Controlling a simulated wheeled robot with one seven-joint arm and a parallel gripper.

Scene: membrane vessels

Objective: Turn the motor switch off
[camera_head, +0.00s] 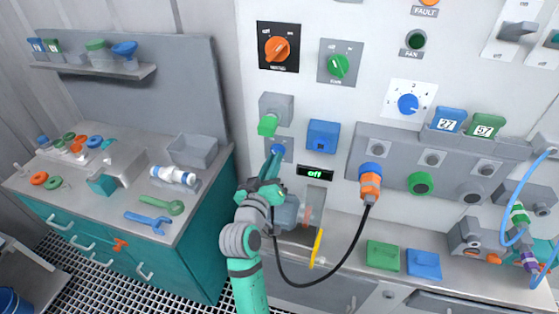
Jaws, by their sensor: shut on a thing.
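My gripper (274,160) is raised to the wall panel, its green fingers shut on a small blue knob (278,150) on a grey plate. The fingers hide part of the knob. A small black display (315,173) just right of it reads "off" in green. Higher up, an orange rotary switch (277,49) sits on a black plate; its label is too small to read surely. A green rotary switch (338,66) on a grey plate is to its right. My gripper is well below both.
A green lever on a grey box (268,124) sits just above my gripper. A blue box (323,135) is to the right. A black cable hangs from an orange plug (370,185). A yellow-handled valve (317,246) is below right. A workbench (110,215) stands left.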

